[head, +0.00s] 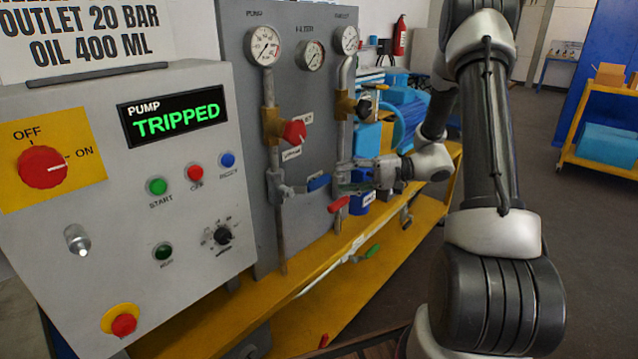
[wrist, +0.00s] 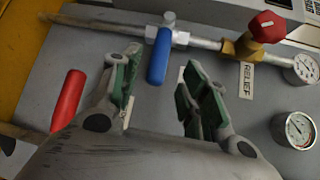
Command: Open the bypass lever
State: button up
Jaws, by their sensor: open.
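A blue lever (head: 318,183) sits on the pipework of the grey panel, near the left pipe's lower valve. It also shows in the wrist view (wrist: 159,55), running across the picture's height from its pipe. I cannot read a label naming it as the bypass. My gripper (head: 342,178) is just right of it, fingers pointing left towards the panel. In the wrist view my gripper (wrist: 162,78) is open, with the blue lever's free end appearing between the fingertips. I cannot tell whether they touch. A red lever (head: 338,204) is below my gripper, and left of it in the wrist view (wrist: 68,100).
A red knob (head: 294,132) by the label RELIEF (wrist: 246,81) and several gauges (head: 264,46) stand out from the panel. A control box (head: 110,220) reading PUMP TRIPPED is at left.

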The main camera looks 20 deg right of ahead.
aim_at(327, 181)
jog(key=x, duration=0.7)
jog(key=shift+a+f, duration=0.15)
jog(key=shift+a, duration=0.05)
grip_shut()
